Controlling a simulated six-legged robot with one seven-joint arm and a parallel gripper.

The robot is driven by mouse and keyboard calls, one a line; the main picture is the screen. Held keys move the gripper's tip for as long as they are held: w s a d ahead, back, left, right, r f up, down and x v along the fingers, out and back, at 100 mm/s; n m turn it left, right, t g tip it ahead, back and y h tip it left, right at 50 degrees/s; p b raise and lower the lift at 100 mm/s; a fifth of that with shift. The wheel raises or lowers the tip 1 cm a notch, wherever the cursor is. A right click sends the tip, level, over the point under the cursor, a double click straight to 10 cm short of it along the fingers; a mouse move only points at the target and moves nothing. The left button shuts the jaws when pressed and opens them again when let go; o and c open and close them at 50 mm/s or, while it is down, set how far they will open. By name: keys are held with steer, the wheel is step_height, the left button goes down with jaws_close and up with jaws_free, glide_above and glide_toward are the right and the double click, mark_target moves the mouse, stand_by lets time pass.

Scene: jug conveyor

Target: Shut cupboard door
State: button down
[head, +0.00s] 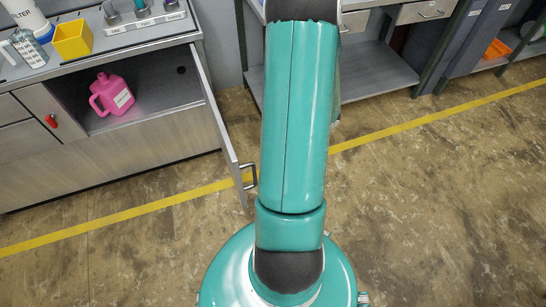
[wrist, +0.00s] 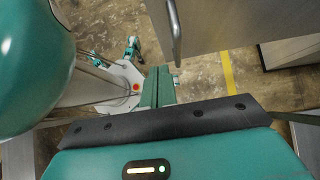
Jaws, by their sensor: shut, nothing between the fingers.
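The cupboard door (head: 219,122) stands swung open in the head view, seen nearly edge-on, with a metal handle (head: 247,177) near its free edge. The open cupboard (head: 165,82) behind it shows its inside, with a pink jug (head: 116,97) on its floor. In the wrist view the grey door panel (wrist: 225,22) fills the top, with its handle (wrist: 175,32) hanging close in front of it. My gripper (wrist: 159,76) is shut and empty, just below the handle in that picture and apart from it. My gripper cannot be made out in the head view.
A yellow bin (head: 72,40), a bottle (head: 27,48) and a labelled rack (head: 145,18) stand on the counter above the cupboard. A red part (head: 51,121) sits on the cabinet front. A shelf unit (head: 375,70) stands at the back. The floor to the right is clear.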

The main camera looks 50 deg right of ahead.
mark_target(254, 175)
steer(key=x, duration=0.3)
steer(key=a+r+x, duration=0.1)
steer(key=x, duration=0.4)
steer(key=shift+w+a, duration=0.3)
steer(key=shift+w, duration=0.2)
steer(key=shift+w+a, duration=0.3)
steer(key=shift+a, duration=0.1)
steer(key=shift+w, duration=0.1)
